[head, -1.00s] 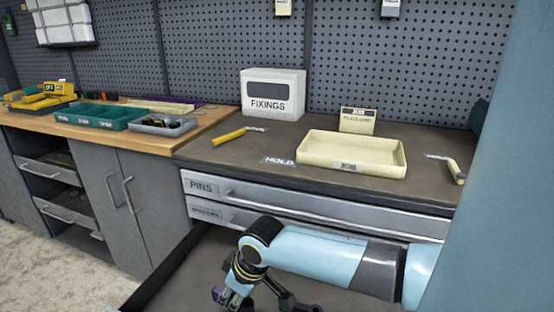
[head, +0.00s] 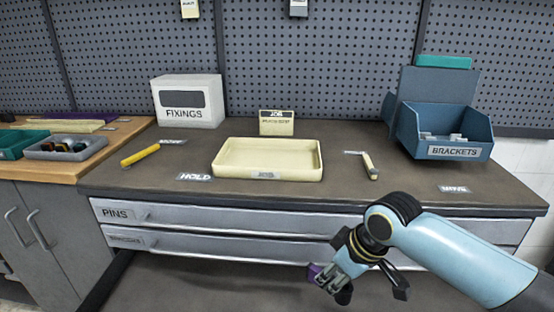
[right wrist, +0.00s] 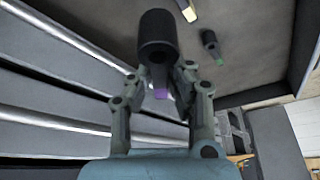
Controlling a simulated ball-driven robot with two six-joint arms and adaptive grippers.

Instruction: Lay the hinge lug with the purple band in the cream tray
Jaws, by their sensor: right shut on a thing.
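The hinge lug with the purple band (right wrist: 157,40) is a dark, thick cylinder with a narrower purple part. My right gripper (right wrist: 161,92) is shut on it at the purple part. In the head view, my right gripper (head: 336,281) is low, in front of the drawer fronts and below the bench top. A bit of purple (head: 317,272) shows at its fingers; most of the lug is hidden there. The cream tray (head: 268,174) stands empty on the bench top, above and left of the gripper in the picture. My left gripper is not in view.
An open drawer (head: 190,285) lies under the gripper; lugs with green (right wrist: 210,42) and yellowish (right wrist: 188,10) parts lie in it. A yellow-handled tool (head: 140,155), a small tool (head: 370,166) and a blue brackets bin (head: 440,140) flank the tray. The FIXINGS box (head: 187,101) stands behind.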

